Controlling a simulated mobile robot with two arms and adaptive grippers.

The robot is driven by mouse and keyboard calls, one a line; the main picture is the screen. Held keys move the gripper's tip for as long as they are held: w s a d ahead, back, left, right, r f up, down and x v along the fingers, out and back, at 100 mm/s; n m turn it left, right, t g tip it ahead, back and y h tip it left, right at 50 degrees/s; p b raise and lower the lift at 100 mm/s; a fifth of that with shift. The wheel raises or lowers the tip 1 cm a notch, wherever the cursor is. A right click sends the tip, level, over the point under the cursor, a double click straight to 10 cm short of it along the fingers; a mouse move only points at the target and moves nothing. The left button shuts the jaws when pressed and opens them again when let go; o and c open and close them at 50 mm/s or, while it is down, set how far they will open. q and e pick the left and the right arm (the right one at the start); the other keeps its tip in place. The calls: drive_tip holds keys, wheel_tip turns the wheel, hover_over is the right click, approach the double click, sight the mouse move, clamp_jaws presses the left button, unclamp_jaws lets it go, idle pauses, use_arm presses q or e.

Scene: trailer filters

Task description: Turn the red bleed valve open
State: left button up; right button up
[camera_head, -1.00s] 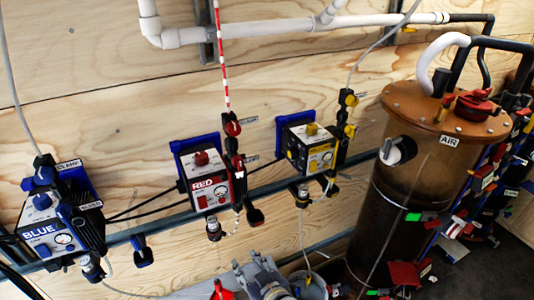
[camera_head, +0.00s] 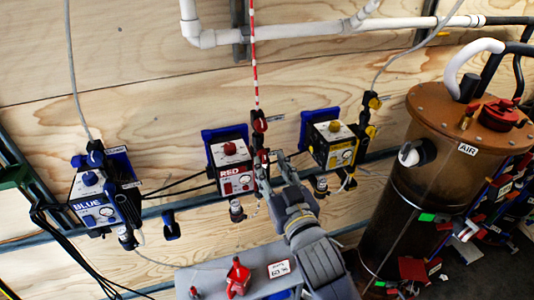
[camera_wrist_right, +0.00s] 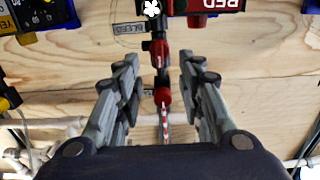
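The red control box (camera_head: 232,167), lettered RED, hangs on the wooden wall. Beside it stands a black pipe with a red upper knob (camera_head: 260,123) below a red-and-white hose; that knob also shows in the right wrist view (camera_wrist_right: 162,97). The red bleed valve (camera_wrist_right: 159,50) sits next to the BLEED label (camera_wrist_right: 130,29) in the right wrist view. In the head view it is partly hidden by my fingers. My right gripper (camera_head: 274,163) is open and empty in front of this pipe. In the right wrist view its fingers (camera_wrist_right: 158,70) are on either side, apart from the valve. My left gripper is out of view.
The yellow box (camera_head: 334,150) is close to the right of my right gripper, and the blue box (camera_head: 92,203) is farther left. A brown tank (camera_head: 405,190) stands at the right. A grey unit with a red handle (camera_head: 238,277) is below.

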sight(265, 156)
drive_tip(key=shift+p+x, duration=0.45)
drive_tip(key=shift+x, duration=1.5)
clamp_jaws()
